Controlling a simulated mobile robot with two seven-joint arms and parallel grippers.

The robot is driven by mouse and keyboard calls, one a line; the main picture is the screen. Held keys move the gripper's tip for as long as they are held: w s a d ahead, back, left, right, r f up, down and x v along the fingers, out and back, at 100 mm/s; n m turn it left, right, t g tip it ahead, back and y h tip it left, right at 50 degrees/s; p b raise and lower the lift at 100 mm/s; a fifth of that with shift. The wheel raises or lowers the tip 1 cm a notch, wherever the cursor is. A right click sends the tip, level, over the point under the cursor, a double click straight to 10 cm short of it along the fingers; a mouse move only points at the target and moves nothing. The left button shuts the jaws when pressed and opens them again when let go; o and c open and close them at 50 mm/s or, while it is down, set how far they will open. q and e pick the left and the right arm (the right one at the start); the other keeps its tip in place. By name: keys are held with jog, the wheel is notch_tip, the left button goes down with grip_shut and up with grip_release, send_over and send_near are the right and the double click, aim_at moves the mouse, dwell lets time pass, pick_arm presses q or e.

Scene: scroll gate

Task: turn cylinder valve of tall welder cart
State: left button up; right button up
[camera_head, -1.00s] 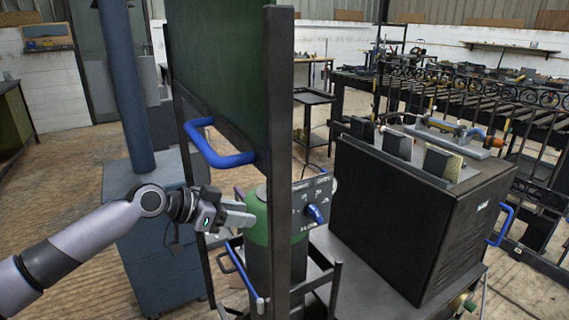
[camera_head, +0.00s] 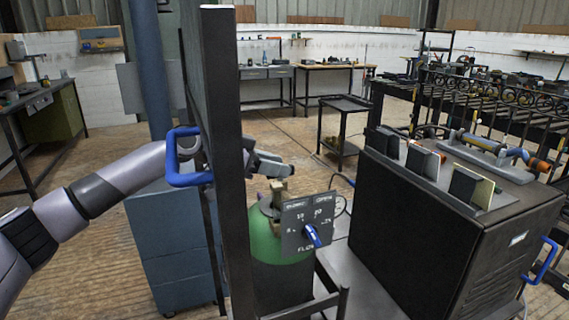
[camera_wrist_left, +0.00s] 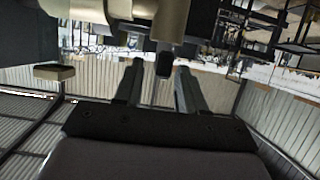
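The tall welder cart has a dark upright post (camera_head: 222,150) with a blue handle (camera_head: 172,160). A green cylinder (camera_head: 262,232) stands on it, with a brass-coloured valve (camera_head: 279,192) on top. A dark flow panel (camera_head: 307,226) with a blue knob (camera_head: 312,236) is in front. My left gripper (camera_head: 285,167) reaches past the post, just above the valve, partly hidden by the post. In the left wrist view its fingers (camera_wrist_left: 160,80) are apart. A dark knob (camera_wrist_left: 163,63) shows between their tips, below a brass-coloured body (camera_wrist_left: 160,18); contact cannot be told. My right gripper is not in view.
A large black welder box (camera_head: 430,225) with plates on top stands at the right. A blue cabinet (camera_head: 165,245) and blue column (camera_head: 150,70) are behind my left arm. A small dark cart (camera_head: 345,125) stands farther back. The wooden floor between is open.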

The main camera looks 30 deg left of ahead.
pick_arm(q)
jog(key=shift+x, duration=1.2)
grip_shut()
